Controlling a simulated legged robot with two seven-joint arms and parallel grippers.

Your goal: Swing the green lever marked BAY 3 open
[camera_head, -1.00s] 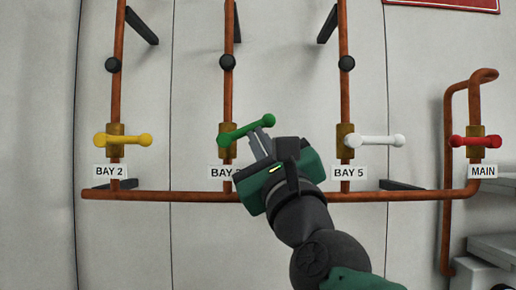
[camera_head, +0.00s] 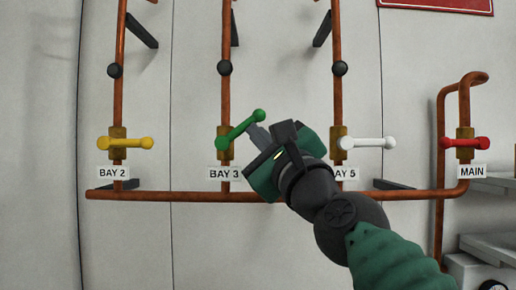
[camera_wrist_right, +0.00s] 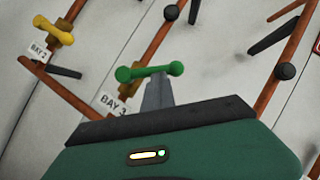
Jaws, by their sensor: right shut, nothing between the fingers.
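The green lever (camera_head: 240,130) is on the pipe above the BAY 3 label (camera_head: 224,173). It is tilted, its right end higher than its left. My right gripper (camera_head: 259,132) is shut and empty, its fingertips at the lower side of the lever's right half. In the right wrist view the green lever (camera_wrist_right: 150,72) shows just beyond the shut fingers (camera_wrist_right: 157,88), which seem to touch it or nearly so. The brass valve body (camera_head: 223,148) is partly behind the lever. My left gripper is not in view.
A yellow lever (camera_head: 125,143) at BAY 2 is to the left. A white lever (camera_head: 368,143) at BAY 5 and a red lever (camera_head: 464,143) at MAIN are to the right, all level. A copper pipe (camera_head: 150,196) runs below the labels.

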